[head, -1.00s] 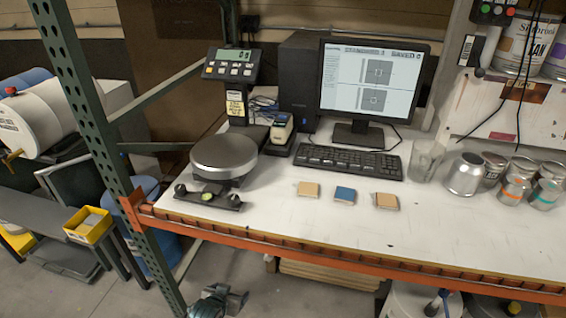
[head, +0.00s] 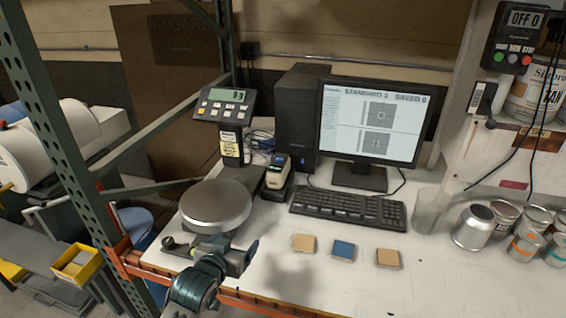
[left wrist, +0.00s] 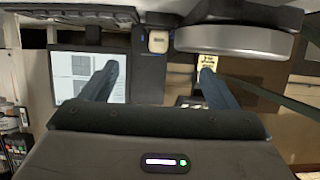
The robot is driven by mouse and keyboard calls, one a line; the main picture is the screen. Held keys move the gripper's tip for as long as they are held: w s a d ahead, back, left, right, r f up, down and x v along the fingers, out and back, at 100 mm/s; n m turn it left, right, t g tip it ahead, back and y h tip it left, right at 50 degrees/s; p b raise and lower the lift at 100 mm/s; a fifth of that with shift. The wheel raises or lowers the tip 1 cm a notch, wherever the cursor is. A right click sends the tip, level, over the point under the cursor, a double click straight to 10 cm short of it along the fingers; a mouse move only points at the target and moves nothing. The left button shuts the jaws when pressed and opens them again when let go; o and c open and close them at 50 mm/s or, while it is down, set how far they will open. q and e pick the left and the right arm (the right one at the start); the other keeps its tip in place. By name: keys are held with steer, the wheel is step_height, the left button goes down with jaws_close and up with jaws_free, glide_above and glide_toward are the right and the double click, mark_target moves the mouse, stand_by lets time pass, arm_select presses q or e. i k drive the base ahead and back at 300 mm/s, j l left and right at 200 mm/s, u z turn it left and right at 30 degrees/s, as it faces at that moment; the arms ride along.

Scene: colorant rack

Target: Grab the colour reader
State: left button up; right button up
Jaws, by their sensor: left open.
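The colour reader (head: 278,172) is a small white-and-dark handheld device. It stands in a dark dock between the scale column and the keyboard. In the left wrist view, which is upside down, the reader (left wrist: 157,42) shows between the fingers, farther off. My left gripper (head: 240,257) is over the table's front left edge, in front of the round scale plate, well short of the reader. Its two fingers (left wrist: 158,70) are apart with nothing between them. My right gripper is not in view.
The scale (head: 215,204) with its display (head: 226,106) is left of the reader. A keyboard (head: 347,208) and monitor (head: 369,122) are to its right. Three colour chips, one of them blue (head: 343,250), lie in front. Metal cans (head: 473,227) stand at right. A green rack post (head: 60,150) rises at left.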

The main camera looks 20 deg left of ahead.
mark_target(277, 172)
steer(key=i+j, duration=0.1)
steer(key=i, duration=0.95)
